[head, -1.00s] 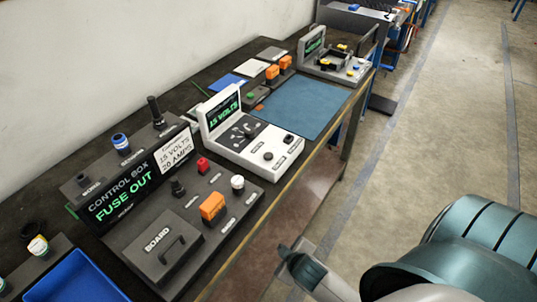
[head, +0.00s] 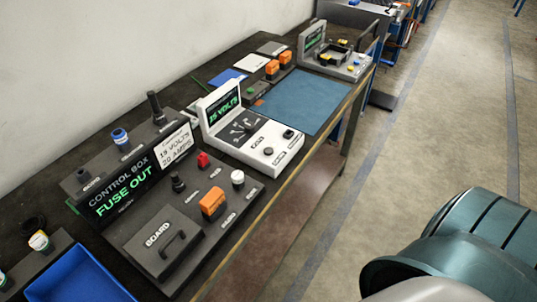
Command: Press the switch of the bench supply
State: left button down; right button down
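The bench supply (head: 243,148) is a white console on the bench with an upright screen (head: 222,109) reading "15 VOLTS" in green. A dial on a dark panel (head: 240,127) sits below the screen. On its front right part are a small dark rocker-like control (head: 288,134) and a small round button (head: 268,151), with labels too small to read. I cannot tell for certain which one is the switch. Neither gripper shows in the head view, and nothing of mine touches the supply.
A blue mat (head: 305,100) lies beyond the supply. A blue tray (head: 75,278) is near left.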

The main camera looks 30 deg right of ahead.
aim_at(267, 151)
jog(key=k, duration=0.65)
jog(key=z, duration=2.1)
jog(key=k+j, duration=0.1)
jog(key=j, duration=0.35)
jog(key=k+j, duration=0.1)
jog(key=j, duration=0.3)
